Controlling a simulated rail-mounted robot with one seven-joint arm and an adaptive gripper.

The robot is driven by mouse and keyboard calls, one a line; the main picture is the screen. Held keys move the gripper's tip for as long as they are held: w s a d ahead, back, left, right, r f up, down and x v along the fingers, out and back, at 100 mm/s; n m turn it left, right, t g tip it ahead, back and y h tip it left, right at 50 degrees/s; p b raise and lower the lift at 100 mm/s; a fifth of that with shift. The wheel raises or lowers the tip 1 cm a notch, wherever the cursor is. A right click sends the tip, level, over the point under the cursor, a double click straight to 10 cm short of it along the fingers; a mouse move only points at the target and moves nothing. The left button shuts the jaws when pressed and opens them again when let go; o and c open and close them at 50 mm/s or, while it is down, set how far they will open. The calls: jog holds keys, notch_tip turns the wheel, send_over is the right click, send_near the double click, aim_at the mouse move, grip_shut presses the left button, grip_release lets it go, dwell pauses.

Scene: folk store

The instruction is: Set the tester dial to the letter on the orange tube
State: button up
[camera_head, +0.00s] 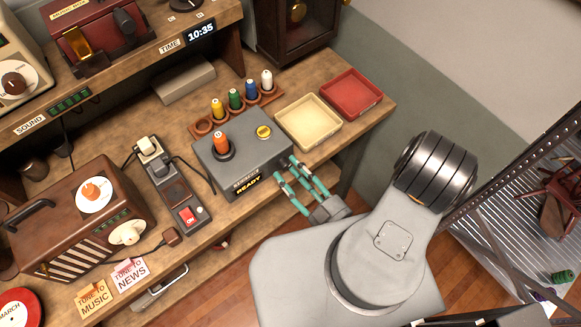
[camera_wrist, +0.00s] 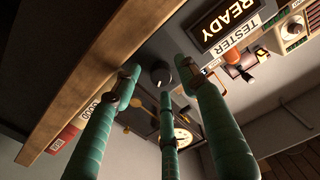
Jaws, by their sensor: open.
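The grey tester box (camera_head: 243,165) stands on the bench with its READY display (camera_head: 248,184) lit on the front. The orange tube (camera_head: 221,142) stands upright in a dark socket on its top, with a pale mark too small to read. My gripper (camera_head: 287,170) has green fingers, open and empty, at the tester's front right. In the wrist view, a dark round knob (camera_wrist: 160,73), probably the dial, shows between the spread fingers (camera_wrist: 159,79). Its setting and letters cannot be read. I cannot tell whether any finger touches it. The knob is hidden in the head view.
A rack (camera_head: 204,126) of yellow, green, blue and white tubes stands behind the tester. A cream tray (camera_head: 309,119) and a red tray (camera_head: 351,91) lie to the right. A power strip (camera_head: 171,187) and a brown radio (camera_head: 87,225) are left. The floor is below the bench edge.

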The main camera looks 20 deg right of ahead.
jog(key=shift+w+a, duration=0.2)
jog(key=shift+w, duration=0.15)
jog(key=c, duration=0.3)
jog(key=c, duration=0.7)
grip_shut()
